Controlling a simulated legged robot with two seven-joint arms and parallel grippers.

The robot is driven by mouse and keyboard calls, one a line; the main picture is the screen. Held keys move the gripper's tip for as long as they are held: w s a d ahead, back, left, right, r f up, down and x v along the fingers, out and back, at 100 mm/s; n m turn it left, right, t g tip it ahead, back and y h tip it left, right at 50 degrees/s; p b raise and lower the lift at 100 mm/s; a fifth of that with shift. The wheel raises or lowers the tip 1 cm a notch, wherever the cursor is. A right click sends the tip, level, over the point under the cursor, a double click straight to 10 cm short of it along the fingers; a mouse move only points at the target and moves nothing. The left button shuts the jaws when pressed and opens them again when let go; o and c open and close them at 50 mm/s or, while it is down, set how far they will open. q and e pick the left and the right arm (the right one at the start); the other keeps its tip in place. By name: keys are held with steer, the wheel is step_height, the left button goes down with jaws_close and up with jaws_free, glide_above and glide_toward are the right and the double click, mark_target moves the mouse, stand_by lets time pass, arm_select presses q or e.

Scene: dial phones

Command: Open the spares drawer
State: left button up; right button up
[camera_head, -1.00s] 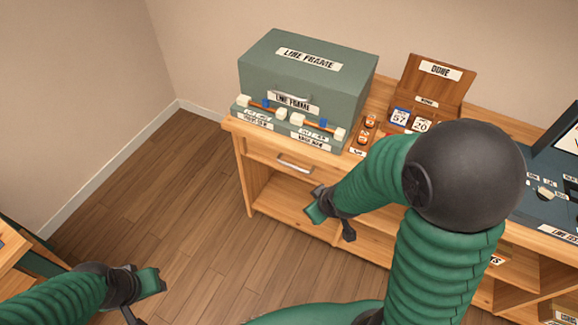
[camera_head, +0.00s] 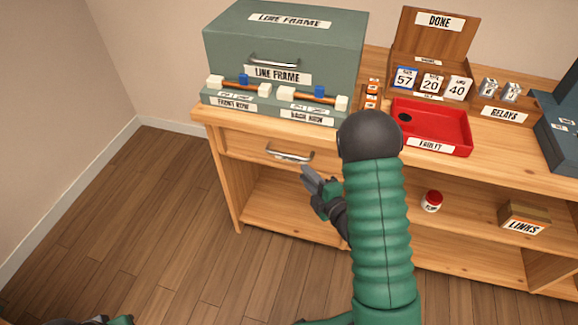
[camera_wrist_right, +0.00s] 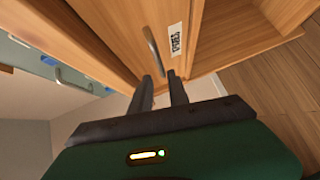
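The wooden drawer (camera_head: 250,151) is under the left part of the counter and looks shut, with a silver bar handle (camera_head: 289,155). In the right wrist view the handle (camera_wrist_right: 155,52) stands beside a white label (camera_wrist_right: 175,45) that seems to read SPARES. My right gripper (camera_head: 312,180) is just below and right of the handle. In the right wrist view its two fingers (camera_wrist_right: 162,90) are apart with nothing between them, and the handle lies just beyond their tips. Only a sliver of my left gripper (camera_head: 120,320) shows at the bottom left edge.
The grey-green LINE FRAME box (camera_head: 285,45) stands on the counter above the drawer. A red FAULTY tray (camera_head: 440,122) lies to its right. Below are open shelves with a red-lidded jar (camera_head: 432,201) and a LINKS box (camera_head: 523,217). Floor at left is clear.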

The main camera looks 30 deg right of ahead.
mark_target(289, 157)
steer(key=w, duration=0.3)
steer(key=w+f, duration=0.1)
steer(key=w, duration=0.3)
steer(key=w+d+b, duration=0.1)
steer(key=w, duration=0.2)
steer(key=shift+w+f, duration=0.25)
steer(key=shift+f, duration=0.1)
steer(key=shift+w+a, duration=0.1)
steer(key=shift+a, duration=0.05)
jaws_close()
stand_by(0.5)
